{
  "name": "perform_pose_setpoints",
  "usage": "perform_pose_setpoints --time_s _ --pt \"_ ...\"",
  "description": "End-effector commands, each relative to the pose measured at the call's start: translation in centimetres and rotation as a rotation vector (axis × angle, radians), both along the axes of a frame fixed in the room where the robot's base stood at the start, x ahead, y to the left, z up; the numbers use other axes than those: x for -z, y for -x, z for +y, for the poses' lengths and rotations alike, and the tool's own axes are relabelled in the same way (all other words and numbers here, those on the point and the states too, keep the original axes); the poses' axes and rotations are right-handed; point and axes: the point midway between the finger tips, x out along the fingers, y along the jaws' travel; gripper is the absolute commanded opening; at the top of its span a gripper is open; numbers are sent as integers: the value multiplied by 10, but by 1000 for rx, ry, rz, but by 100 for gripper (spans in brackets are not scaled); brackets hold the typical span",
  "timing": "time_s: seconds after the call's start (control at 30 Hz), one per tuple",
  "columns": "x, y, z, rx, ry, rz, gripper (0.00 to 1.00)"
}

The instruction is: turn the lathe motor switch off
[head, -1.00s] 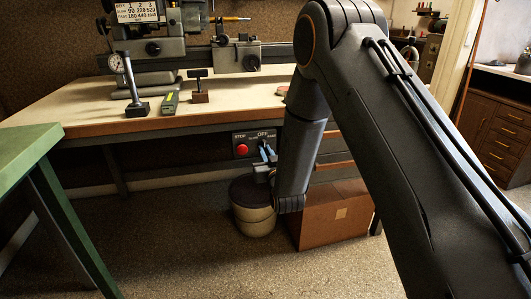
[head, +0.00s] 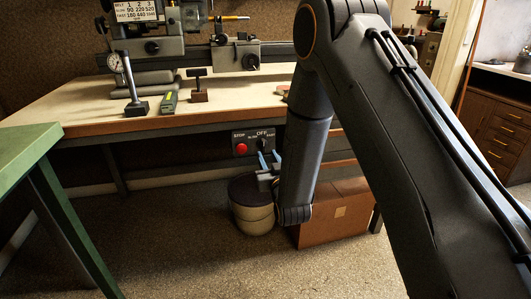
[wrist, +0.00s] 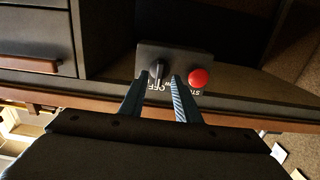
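The lathe switch panel (head: 252,144) hangs under the front edge of the bench, with a dark knob (head: 263,142) below the OFF label and SLOW and FAST on either side. In the wrist view the knob (wrist: 156,71) appears upside down, its bar roughly in line with the OFF lettering. My gripper (head: 268,153) is open, its two blue fingers just below and in front of the knob. In the wrist view my gripper (wrist: 159,78) has a finger on each side of the knob's line, with a gap between. Contact with the knob is not visible.
A red stop button (head: 241,148) sits beside the knob, close to one finger in the wrist view (wrist: 198,77). A round bin (head: 252,215) and a brown box (head: 335,210) stand below. A green table (head: 30,150) is at left; open floor lies between.

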Motion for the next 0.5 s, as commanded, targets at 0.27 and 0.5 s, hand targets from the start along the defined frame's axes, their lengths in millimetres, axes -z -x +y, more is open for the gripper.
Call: perform_pose_setpoints --time_s 0.27,0.5 --pt "-1 28 -8 0 0 -1 30" --pt "0 30 -8 0 0 -1 30"
